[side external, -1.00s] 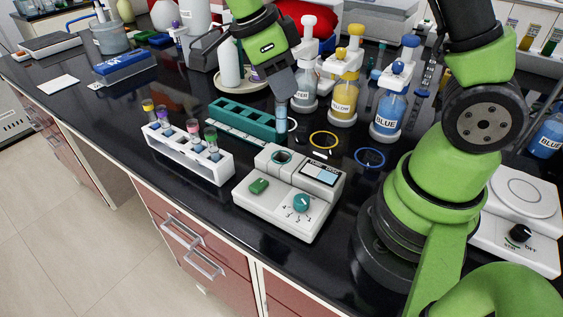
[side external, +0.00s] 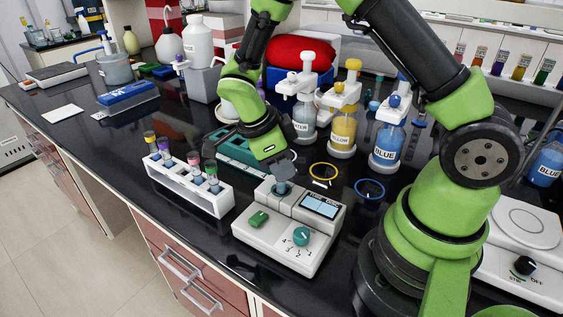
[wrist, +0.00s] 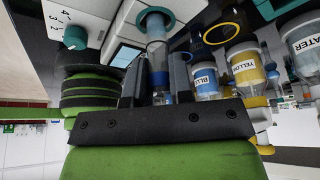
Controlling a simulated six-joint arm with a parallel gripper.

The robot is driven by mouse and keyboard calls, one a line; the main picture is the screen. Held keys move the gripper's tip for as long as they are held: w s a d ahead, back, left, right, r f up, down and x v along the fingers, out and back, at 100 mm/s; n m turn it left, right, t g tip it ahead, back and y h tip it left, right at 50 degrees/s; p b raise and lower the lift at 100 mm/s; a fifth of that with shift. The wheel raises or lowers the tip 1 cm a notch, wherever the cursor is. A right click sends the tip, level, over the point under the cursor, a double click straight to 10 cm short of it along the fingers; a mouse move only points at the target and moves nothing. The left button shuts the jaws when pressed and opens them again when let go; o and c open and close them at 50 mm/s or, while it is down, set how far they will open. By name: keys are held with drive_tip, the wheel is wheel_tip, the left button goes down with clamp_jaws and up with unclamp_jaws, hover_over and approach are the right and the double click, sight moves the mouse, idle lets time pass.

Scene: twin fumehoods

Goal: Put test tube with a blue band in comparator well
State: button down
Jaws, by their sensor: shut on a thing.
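The comparator (side external: 275,244) is a white box with a green button, a teal knob, a small screen and a round teal-rimmed well on top. My gripper (side external: 282,172) is right above that well, pointing down. In the wrist view my gripper (wrist: 158,80) is shut on a clear test tube (wrist: 157,62) with blue at its lower part. The tube's far end meets the teal-rimmed well (wrist: 155,18) and seems to be at or just inside its opening; the exact depth is hidden. In the side view the tube is mostly hidden by the gripper.
A white rack (side external: 188,184) with several colour-capped tubes stands left of the comparator. A teal rack (side external: 240,150) lies behind, partly hidden by my arm. Bottles labelled yellow (side external: 343,130) and blue (side external: 387,140) stand behind right, with yellow (side external: 323,171) and blue (side external: 370,189) rings in front.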

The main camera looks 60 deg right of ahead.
drive_tip(key=c, duration=1)
unclamp_jaws()
drive_tip(key=shift+f, duration=0.1)
drive_tip(key=v, duration=1.2)
drive_tip(key=shift+s+a+r+n+t+y, duration=0.1)
drive_tip(key=shift+s+r+n+t+y, duration=0.8)
drive_tip(key=shift+s+r+n+t, duration=2.05)
drive_tip(key=shift+s+a+r+n+t+y, duration=0.1)
drive_tip(key=shift+s+r+n+t+y, duration=0.6)
drive_tip(key=shift+s+n, duration=2.65)
drive_tip(key=shift+s+a+r+n+t+y, duration=0.1)
drive_tip(key=shift+s+r+n+t+y, duration=1.3)
drive_tip(key=shift+n, duration=3.7)
drive_tip(key=shift+w+h, duration=0.15)
drive_tip(key=shift+h, duration=0.15)
